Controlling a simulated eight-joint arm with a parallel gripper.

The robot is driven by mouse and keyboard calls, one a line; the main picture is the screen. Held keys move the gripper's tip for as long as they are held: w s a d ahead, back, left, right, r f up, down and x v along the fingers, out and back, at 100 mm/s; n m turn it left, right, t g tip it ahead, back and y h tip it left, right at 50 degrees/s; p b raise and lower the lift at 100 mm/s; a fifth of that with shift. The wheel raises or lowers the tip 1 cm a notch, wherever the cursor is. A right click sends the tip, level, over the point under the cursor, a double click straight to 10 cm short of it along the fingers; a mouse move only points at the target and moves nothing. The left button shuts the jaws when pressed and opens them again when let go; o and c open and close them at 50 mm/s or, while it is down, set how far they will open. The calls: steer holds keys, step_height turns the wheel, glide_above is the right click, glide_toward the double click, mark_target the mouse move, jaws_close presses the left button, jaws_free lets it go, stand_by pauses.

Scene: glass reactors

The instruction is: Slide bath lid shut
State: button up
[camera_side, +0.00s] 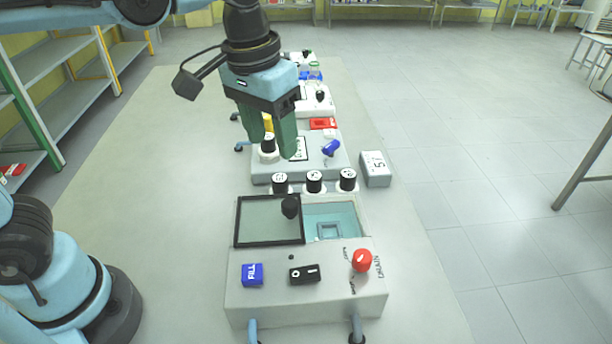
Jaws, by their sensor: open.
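The bath (305,285) is a grey box at the front of the table. Its lid (258,222) is a dark-framed clear panel with a black knob (290,206) near its right end. The lid covers the left part of the opening, and the right part is uncovered, showing pale blue water (335,218) inside. My gripper (275,150) has green fingers pointing down. It is open and empty, above and behind the lid in the picture, apart from the knob.
Three black-capped bottles (314,182) stand in a row just behind the bath. A white device with a blue knob (331,148) is behind them, with a grey block marked 57 (375,169) to its right. The bath front carries a blue FILL button (252,274) and a red drain knob (362,260).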

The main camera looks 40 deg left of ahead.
mark_target(291, 203)
steer(key=shift+g, duration=0.7)
steer(key=d+f, duration=0.1)
steer(key=f, duration=0.2)
steer(key=d+f, duration=0.1)
steer(key=f, duration=0.3)
steer(key=d+f, duration=0.1)
steer(key=f, duration=0.3)
steer(key=shift+w, duration=0.1)
jaws_close()
